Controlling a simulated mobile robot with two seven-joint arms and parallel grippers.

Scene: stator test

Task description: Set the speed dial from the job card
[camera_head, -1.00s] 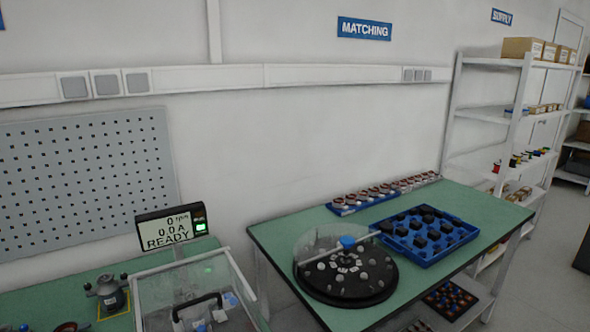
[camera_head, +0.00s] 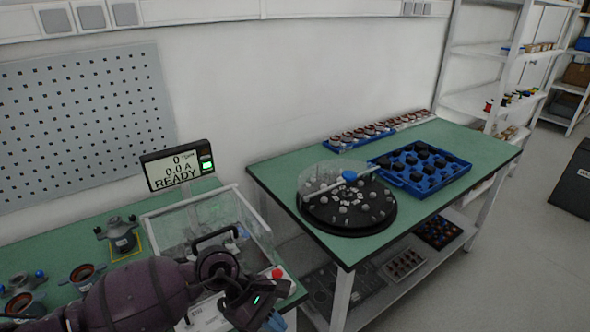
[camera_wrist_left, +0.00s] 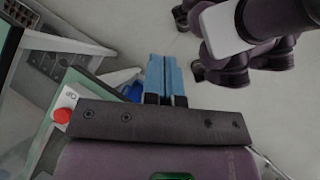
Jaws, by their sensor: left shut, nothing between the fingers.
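My left arm comes in at the lower left of the head view. Its gripper (camera_head: 276,321) hangs by the front right corner of the test station, partly cut off by the lower edge. In the left wrist view the blue fingers (camera_wrist_left: 165,76) are together with nothing between them. A red button (camera_head: 277,272) on the station's front panel is just above the gripper; it also shows in the left wrist view (camera_wrist_left: 62,116). I cannot make out the speed dial or the job card. My right gripper is not in view.
A clear-walled box with a black handle (camera_head: 213,236) stands behind my left arm. Motor parts (camera_head: 120,235) lie on the green bench to the left. A second green table (camera_head: 270,172) carries a round black turntable (camera_head: 340,222) and a blue tray (camera_head: 462,176). A gap separates the tables.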

